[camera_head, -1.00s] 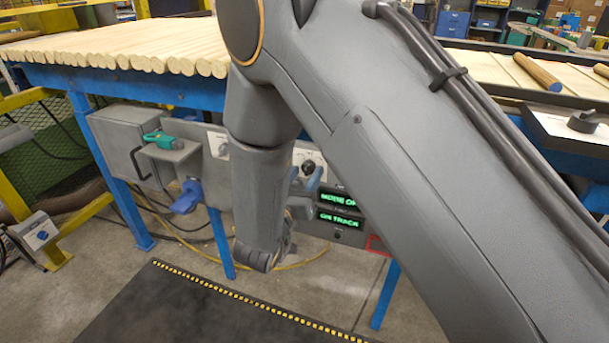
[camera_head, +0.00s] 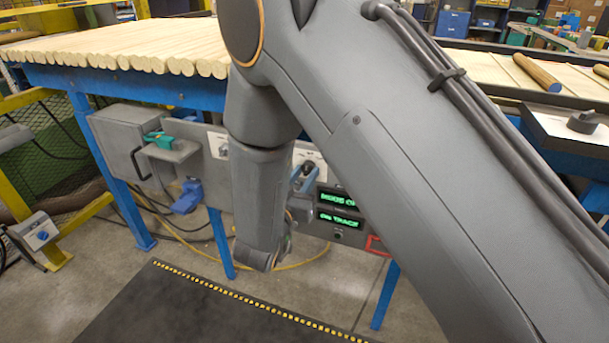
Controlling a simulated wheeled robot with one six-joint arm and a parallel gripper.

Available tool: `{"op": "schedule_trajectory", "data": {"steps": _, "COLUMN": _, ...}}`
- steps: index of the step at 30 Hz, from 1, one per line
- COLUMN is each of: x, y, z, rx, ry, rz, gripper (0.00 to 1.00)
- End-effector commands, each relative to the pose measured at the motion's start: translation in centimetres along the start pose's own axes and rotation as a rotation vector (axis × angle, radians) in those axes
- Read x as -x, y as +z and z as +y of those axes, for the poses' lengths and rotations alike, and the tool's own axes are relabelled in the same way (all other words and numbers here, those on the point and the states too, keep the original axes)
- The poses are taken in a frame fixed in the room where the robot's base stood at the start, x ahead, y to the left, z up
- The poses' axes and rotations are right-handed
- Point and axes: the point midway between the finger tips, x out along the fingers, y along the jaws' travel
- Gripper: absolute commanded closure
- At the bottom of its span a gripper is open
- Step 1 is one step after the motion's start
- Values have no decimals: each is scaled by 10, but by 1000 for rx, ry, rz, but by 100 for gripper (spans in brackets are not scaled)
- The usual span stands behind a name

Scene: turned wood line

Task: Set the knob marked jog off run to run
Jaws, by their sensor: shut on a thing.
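On the grey control panel under the roller table, a dark knob (camera_head: 308,169) sits on a white label plate (camera_head: 314,157). My gripper (camera_head: 303,178) is at this knob, its blue-grey fingers shut on it. The fingers and my arm hide much of the knob and plate, so I cannot read the marking or the pointer's position. To the right, a green-lit display (camera_head: 336,199) starts with "MODE O", its end hidden by my arm. A lower display (camera_head: 338,218) seems to read "ON TRACK".
A black knob (camera_head: 583,121) is far right. A dark mat (camera_head: 190,310) lies on the floor in front.

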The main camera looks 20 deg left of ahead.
Motion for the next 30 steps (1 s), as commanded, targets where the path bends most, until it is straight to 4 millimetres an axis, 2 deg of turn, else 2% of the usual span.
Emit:
{"op": "schedule_trajectory", "data": {"steps": 18, "x": 0, "y": 0, "z": -2, "rx": -491, "ry": 0, "rz": 0, "gripper": 95}}
{"op": "schedule_trajectory", "data": {"steps": 30, "x": 0, "y": 0, "z": -2, "rx": -643, "ry": 0, "rz": 0, "gripper": 95}}
